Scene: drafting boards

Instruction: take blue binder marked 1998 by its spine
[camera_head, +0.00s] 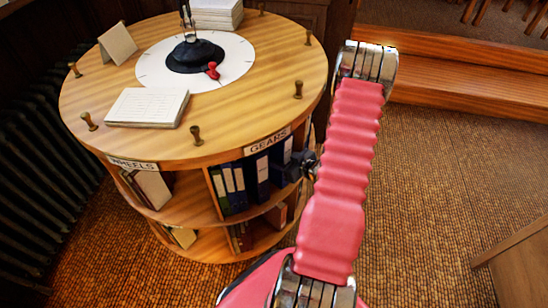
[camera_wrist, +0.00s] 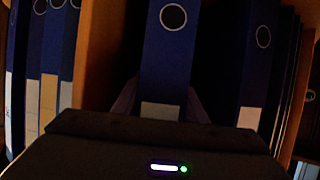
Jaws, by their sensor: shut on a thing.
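A blue binder (camera_wrist: 166,60) stands upright in the middle of the wrist view, its spine facing me, with a round finger hole and a pale label low down. I cannot read a year on it. My gripper (camera_wrist: 162,106) is shut on this spine, one dark finger on each side; its dark body covers the spine's bottom. In the head view my gripper (camera_head: 308,165) is at the shelf opening under the GEARS sign, mostly hidden by my pink-sleeved arm. Which binder it holds is hard to tell there.
More blue binders stand left (camera_wrist: 55,60) and right (camera_wrist: 258,60) of the held one, with dark gaps beside it. The round wooden table (camera_head: 200,130) carries paper stacks, a black-based stand and brass pegs on its rim. Brown carpet (camera_head: 440,190) is open at right.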

